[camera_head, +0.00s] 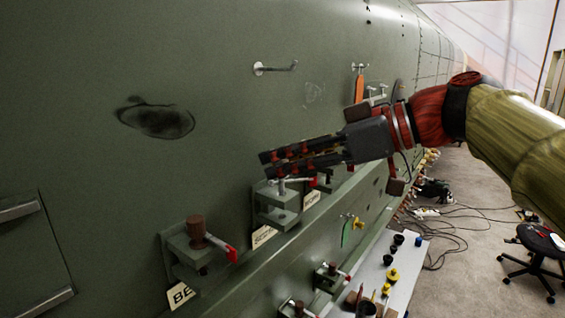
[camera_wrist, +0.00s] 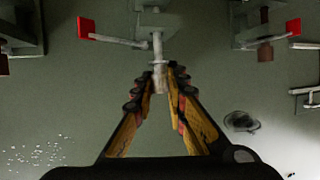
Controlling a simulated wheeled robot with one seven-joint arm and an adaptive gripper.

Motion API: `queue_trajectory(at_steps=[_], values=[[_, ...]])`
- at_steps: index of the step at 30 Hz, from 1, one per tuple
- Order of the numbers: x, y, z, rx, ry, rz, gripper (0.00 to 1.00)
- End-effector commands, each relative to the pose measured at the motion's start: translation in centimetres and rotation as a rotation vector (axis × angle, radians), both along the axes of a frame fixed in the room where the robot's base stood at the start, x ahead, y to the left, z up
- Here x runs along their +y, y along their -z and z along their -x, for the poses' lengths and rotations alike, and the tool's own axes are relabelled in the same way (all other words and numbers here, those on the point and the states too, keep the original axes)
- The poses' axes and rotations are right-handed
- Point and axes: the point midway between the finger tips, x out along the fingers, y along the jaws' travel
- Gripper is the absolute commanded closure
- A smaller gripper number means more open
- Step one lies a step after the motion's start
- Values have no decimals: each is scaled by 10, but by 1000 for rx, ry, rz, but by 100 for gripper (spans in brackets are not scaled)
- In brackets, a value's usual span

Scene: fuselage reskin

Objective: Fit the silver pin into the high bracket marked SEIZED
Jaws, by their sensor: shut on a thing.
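My gripper (camera_head: 272,165) is shut on the silver pin (camera_wrist: 158,60), which stands between the fingertips (camera_wrist: 158,80) in the wrist view. In the head view the pin (camera_head: 282,187) shows as a short light shaft below the fingers. Its lower end meets the middle high green bracket (camera_head: 278,218); the wrist view shows this bracket (camera_wrist: 168,22) at the top. I cannot tell how deep the pin sits in it. The bracket's tag (camera_head: 264,236) starts with S; the rest is not clear. Its lever has a red grip (camera_wrist: 88,28).
A left bracket (camera_head: 190,262) holds a brown pin (camera_head: 196,232) and has a red lever. A bracket tagged WORN (camera_head: 311,198) is close on the right. A hook (camera_head: 275,68) sticks out of the skin above. Lower brackets (camera_head: 330,277) and a table (camera_head: 408,262) stand below.

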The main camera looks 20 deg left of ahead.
Motion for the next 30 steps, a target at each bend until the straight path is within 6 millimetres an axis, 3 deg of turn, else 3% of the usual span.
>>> queue_trajectory(at_steps=[30], values=[[0, -33, 0, -1, 0, 0, 100]])
